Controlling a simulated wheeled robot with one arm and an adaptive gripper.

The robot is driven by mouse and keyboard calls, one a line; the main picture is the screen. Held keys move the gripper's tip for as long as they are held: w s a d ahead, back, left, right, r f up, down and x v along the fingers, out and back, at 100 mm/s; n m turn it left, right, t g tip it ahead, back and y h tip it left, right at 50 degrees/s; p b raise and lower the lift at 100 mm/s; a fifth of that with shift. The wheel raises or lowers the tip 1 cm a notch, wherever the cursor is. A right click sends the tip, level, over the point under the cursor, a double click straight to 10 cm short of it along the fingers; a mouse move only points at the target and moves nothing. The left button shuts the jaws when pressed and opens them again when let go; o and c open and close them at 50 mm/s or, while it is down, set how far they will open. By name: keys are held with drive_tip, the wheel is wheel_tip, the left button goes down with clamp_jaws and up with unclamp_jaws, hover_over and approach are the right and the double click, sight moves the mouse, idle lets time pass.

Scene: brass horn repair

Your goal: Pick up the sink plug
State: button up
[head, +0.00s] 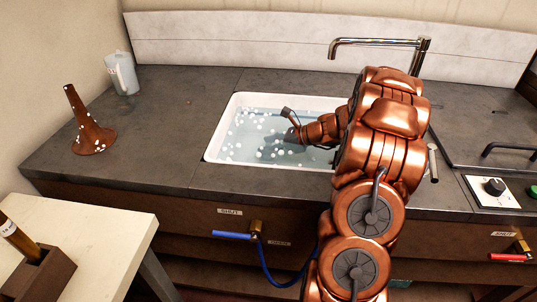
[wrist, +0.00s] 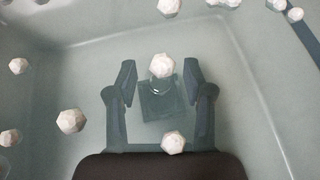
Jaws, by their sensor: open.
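The sink (head: 212,140) is full of bluish water with white foam balls on it. My gripper (head: 290,118) reaches down into the water at the middle of the sink. In the wrist view my gripper (wrist: 160,72) is open, with one finger on each side of a dark grey-green squarish piece, seemingly the sink plug (wrist: 160,104). A rounded part shows at the piece's far end. A white ball (wrist: 161,65) partly covers that part. I see no finger touching the plug, and its height below the fingers is hard to judge. The plug cannot be made out in the head view.
A chrome faucet (head: 380,42) stands behind the sink. A brown horn bell (head: 88,125) and a clear jug (head: 122,73) stand on the dark counter (head: 170,120) to the left. Blue (head: 232,236) and red (head: 508,257) valve handles are on the front.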

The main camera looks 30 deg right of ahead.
clamp_jaws()
idle(0.4)
drive_tip(key=shift+r, duration=0.1)
